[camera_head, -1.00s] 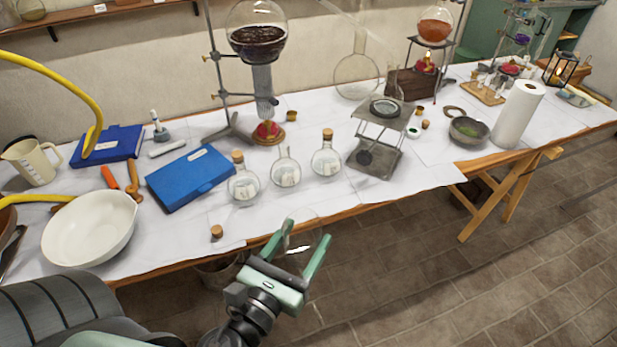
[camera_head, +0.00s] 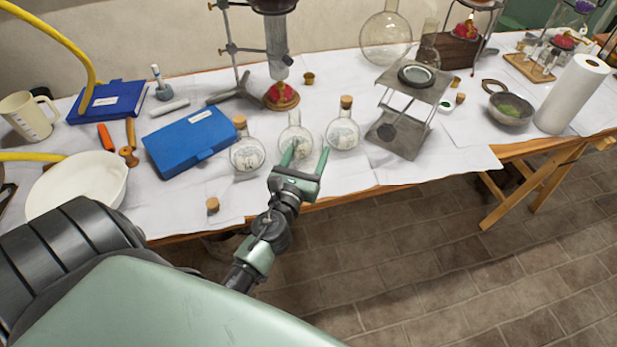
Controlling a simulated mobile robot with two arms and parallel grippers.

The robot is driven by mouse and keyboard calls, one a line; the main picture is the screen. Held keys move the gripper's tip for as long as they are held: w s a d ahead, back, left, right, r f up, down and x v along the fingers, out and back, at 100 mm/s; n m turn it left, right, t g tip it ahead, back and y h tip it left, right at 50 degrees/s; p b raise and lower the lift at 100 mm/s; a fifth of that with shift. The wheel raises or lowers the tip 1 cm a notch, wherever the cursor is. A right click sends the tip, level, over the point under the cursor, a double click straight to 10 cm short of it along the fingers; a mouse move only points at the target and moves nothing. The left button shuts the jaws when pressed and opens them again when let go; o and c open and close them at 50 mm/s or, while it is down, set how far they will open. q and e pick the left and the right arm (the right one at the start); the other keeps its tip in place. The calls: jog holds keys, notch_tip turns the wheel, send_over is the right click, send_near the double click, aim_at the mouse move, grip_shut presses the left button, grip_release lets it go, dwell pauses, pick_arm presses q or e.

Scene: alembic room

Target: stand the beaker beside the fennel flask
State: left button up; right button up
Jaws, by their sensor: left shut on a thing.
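Three round glass flasks with paper labels stand in a row on the white-covered table: a corked left one (camera_head: 247,153), an open middle one (camera_head: 295,135) and a corked right one (camera_head: 342,132). I cannot read the labels, so I cannot tell which is the fennel flask. My left gripper (camera_head: 305,163) is over the table's front edge, just in front of the middle and right flasks. Its fingers are shut on a clear glass thing, likely the beaker, whose outline barely shows against the flasks and cloth. I cannot tell whether it touches the table. My right gripper is not in view.
A blue case (camera_head: 188,141) lies left of the flasks, and a loose cork (camera_head: 212,205) stands near the front edge. A metal stand (camera_head: 402,120) is to the right. Bare cloth (camera_head: 450,162) lies right of that stand, along the front edge.

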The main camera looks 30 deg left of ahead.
aim_at(308, 164)
pick_arm(q)
notch_tip(308, 164, down, 4)
jog(key=shift+b, duration=1.05)
jog(key=shift+f+b, duration=2.15)
jog(key=shift+f, duration=0.25)
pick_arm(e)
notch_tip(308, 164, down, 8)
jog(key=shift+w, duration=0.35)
pick_arm(q)
jog(key=shift+f, duration=0.15)
jog(key=o, duration=1.4)
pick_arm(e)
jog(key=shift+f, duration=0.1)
pick_arm(q)
jog(key=shift+r, duration=0.2)
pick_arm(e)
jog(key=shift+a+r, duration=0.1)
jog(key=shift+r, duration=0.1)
